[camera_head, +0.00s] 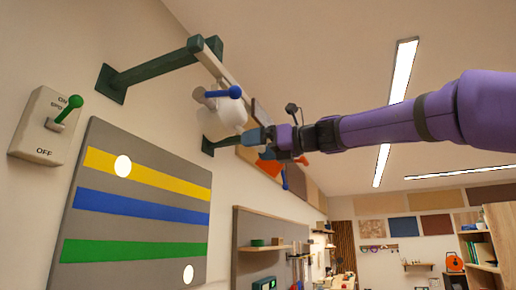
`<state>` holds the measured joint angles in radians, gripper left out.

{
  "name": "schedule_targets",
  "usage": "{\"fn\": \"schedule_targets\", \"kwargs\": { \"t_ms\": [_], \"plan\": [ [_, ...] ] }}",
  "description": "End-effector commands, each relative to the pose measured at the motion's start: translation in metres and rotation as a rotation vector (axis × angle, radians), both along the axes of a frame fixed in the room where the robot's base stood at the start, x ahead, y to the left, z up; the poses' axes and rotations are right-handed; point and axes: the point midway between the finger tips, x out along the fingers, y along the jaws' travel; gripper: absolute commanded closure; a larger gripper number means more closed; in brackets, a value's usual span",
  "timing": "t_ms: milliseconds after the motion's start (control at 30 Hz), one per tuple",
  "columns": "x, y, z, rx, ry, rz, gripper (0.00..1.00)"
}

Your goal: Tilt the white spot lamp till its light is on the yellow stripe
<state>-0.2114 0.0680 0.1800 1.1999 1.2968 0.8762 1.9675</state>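The white spot lamp (222,121) hangs from a green and pale wooden wall bracket (150,72) at the upper middle. A blue ball-ended handle (234,91) sticks out at its top. The yellow stripe (165,182) is the top stripe on a grey wall board. One round white light spot (123,166) lies on its left part. Another white spot (188,274) lies on the grey below the green stripe. I cannot tell which comes from the lamp. My gripper (262,143) is just right of the lamp, below the handle; its fingers look apart and empty. Contact is unclear.
The board (77,225) also has a blue stripe (140,208) and a green stripe (132,249). A wall switch (43,130) at the left has a green lever (74,102) pointing up toward ON. Shelves (264,248) stand farther along the wall. The air right of my arm is free.

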Motion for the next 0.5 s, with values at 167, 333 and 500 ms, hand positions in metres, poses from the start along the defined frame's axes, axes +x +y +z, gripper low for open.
{"fn": "schedule_targets", "kwargs": {
  "t_ms": [167,333,500],
  "plan": [
    [-0.001,-0.002,-0.001,-0.001,0.001,0.001,0.0],
    [-0.007,-0.02,0.0,-0.002,0.001,-0.003,0.0],
    [-0.018,-0.051,-0.001,-0.001,0.001,-0.004,0.0]
  ]
}}
